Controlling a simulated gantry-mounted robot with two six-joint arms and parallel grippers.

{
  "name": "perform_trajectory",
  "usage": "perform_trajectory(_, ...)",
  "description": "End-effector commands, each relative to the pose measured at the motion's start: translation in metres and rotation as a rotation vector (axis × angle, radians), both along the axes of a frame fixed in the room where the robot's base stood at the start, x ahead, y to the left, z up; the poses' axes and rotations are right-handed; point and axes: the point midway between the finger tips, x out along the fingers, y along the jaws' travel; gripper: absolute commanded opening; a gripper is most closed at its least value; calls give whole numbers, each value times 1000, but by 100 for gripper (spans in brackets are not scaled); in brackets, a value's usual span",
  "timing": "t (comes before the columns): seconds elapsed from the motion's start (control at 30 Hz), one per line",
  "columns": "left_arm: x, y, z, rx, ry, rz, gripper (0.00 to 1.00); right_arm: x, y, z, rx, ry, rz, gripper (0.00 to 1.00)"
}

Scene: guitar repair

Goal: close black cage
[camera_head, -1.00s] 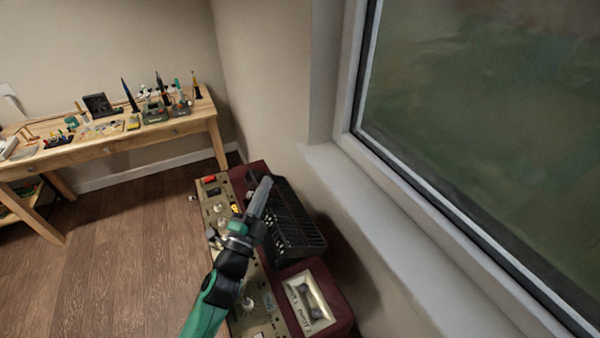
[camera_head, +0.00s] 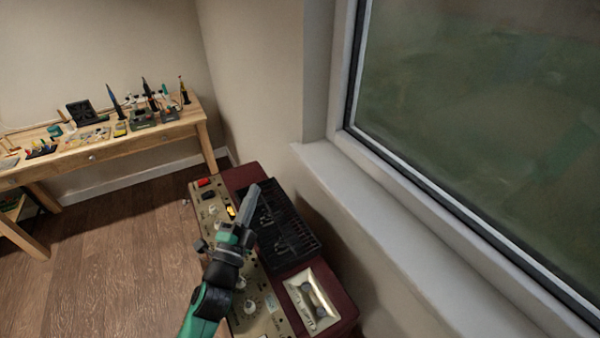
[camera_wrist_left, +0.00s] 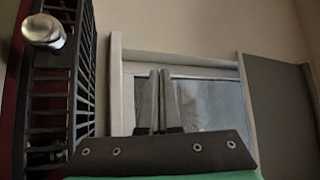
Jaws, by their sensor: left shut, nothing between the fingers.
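The black cage (camera_head: 290,230) is a slatted grille on top of a dark red amplifier (camera_head: 243,175). It looks nearly flat over the amplifier top; whether it sits fully down I cannot tell. My left gripper (camera_head: 253,192) is shut and empty, its tips over the cage's left part in the head view, hiding some of it. Contact with the cage cannot be told there. In the left wrist view the shut fingers (camera_wrist_left: 160,85) point toward the window, with the cage bars (camera_wrist_left: 84,75) apart at the left. My right gripper is not in view.
The amplifier has a beige panel with knobs (camera_head: 248,305) along its left side and a beige plate with a handle (camera_head: 312,298) at its near end. A window sill (camera_head: 375,195) runs close on the right. A wooden workbench (camera_head: 105,145) with tools stands far left.

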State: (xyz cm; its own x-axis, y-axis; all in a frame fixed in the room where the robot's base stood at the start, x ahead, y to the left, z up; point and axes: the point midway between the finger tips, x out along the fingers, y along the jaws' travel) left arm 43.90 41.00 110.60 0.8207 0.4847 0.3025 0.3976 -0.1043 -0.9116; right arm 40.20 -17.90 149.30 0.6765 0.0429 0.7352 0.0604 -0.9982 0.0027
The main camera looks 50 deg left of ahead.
Motion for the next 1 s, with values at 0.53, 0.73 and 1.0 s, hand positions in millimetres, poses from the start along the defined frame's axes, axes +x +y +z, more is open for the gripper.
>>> perform_trajectory(0.53,-57,-34,-28,0,3,-2,0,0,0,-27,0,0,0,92)
perform_trajectory(0.73,-87,-52,-37,0,2,-1,0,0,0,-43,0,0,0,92)
perform_trajectory(1.0,-95,-57,-35,0,0,-1,0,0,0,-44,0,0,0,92)
